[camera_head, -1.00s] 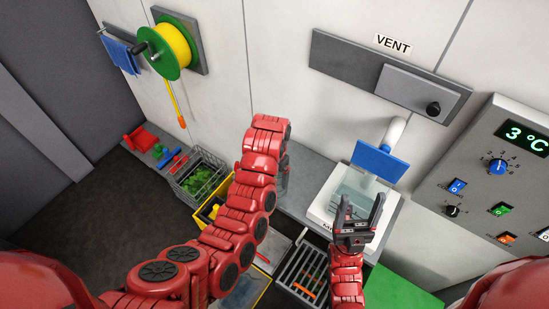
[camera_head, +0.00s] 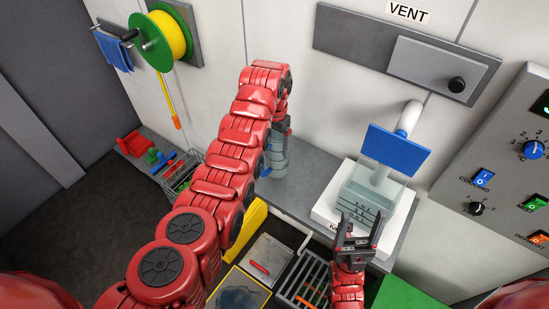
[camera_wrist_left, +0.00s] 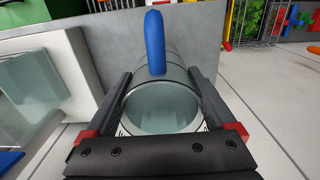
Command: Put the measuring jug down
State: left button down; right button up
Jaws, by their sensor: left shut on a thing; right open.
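The measuring jug (camera_head: 277,162) is a clear grey cylinder with a blue handle (camera_wrist_left: 155,42). My left gripper (camera_head: 281,122) is shut on it, with one finger on each side in the left wrist view. The jug looks upright, at the grey shelf (camera_head: 314,191) along the wall; I cannot tell whether its base touches the shelf. My arm hides part of it in the head view. My right gripper (camera_head: 358,222) is open, in front of a clear square container (camera_head: 362,196) on a white scale (camera_head: 399,218).
A pipe with a blue plate (camera_head: 397,148) stands over the square container. A wire basket (camera_head: 180,173) and small coloured items (camera_head: 158,158) are at the shelf's left. Below are a yellow-edged bin (camera_head: 240,290) and a dark rack (camera_head: 305,280). Shelf between jug and scale is clear.

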aim_at(273, 157)
pick_arm(q)
jog(key=shift+w, duration=0.2)
jog(key=shift+s+f+p, duration=0.15)
jog(key=shift+f+p, duration=0.65)
jog(key=shift+f, duration=0.9)
jog(key=shift+f, duration=0.1)
grip_release()
